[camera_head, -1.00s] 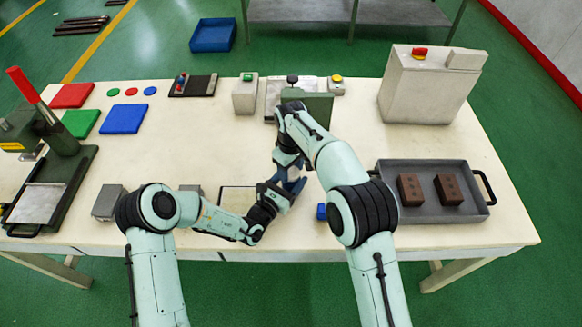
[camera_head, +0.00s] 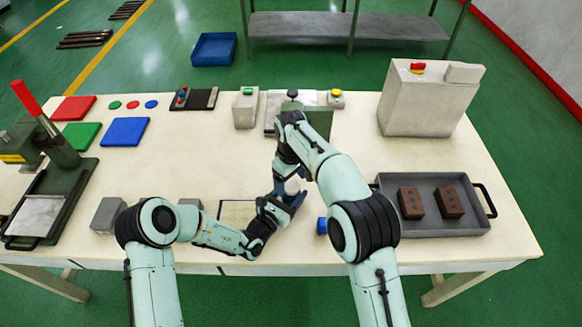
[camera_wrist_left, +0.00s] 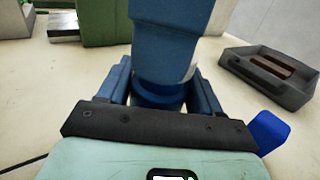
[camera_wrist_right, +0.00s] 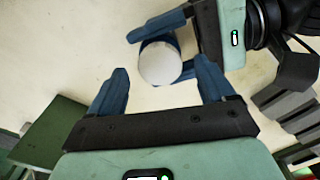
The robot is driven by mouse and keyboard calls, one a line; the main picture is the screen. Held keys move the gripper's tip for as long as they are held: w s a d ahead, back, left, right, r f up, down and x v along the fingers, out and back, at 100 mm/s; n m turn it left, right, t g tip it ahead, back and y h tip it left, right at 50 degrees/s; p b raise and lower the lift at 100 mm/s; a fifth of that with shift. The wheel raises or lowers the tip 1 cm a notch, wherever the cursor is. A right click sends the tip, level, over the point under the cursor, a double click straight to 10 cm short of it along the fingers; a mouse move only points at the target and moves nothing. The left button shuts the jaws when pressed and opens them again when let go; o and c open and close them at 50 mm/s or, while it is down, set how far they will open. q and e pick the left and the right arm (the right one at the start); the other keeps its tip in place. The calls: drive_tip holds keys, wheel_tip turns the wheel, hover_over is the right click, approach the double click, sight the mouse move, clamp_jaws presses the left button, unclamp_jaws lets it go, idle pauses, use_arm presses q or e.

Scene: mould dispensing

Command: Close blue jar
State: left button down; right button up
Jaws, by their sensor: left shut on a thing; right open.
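The blue jar (camera_wrist_left: 158,97) is between the fingers of my left gripper (camera_wrist_left: 160,78), which is shut on its side. In the right wrist view its round white top (camera_wrist_right: 160,63) shows between my left gripper's blue fingers. My right gripper (camera_wrist_right: 161,68) is open, its fingers pointing at the jar from above with a gap on each side. In the left wrist view a right finger (camera_wrist_left: 167,35) covers part of the jar. The head view shows the white top (camera_head: 292,187) between both hands. A small blue piece (camera_head: 321,226) lies on the table to the right; whether it is a lid is unclear.
A grey tray (camera_head: 447,232) with two brown blocks stands at right, near my right arm. A pale box machine (camera_head: 425,98) is behind it. A green block machine (camera_head: 318,122) stands behind the hands. Coloured plates (camera_head: 125,131) and a press (camera_head: 50,205) are at left.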

wheel_tip(320, 180, up, 11)
drive_tip(key=shift+f, duration=0.15)
use_arm(q)
drive_tip(key=shift+c, duration=0.5)
unclamp_jaws()
drive_tip(key=b+v, duration=0.2)
drive_tip(key=v, duration=1)
drive_tip(key=shift+s+a+b, duration=0.2)
drive_tip(key=shift+b, duration=0.2)
use_arm(e)
drive_tip(key=f, duration=0.1)
drive_tip(key=s+f, duration=0.1)
drive_tip(key=f, duration=0.2)
drive_tip(key=shift+s+f, duration=0.25)
drive_tip(key=shift+f, duration=0.1)
use_arm(q)
drive_tip(key=shift+s+a, duration=0.2)
drive_tip(key=shift+s, duration=0.2)
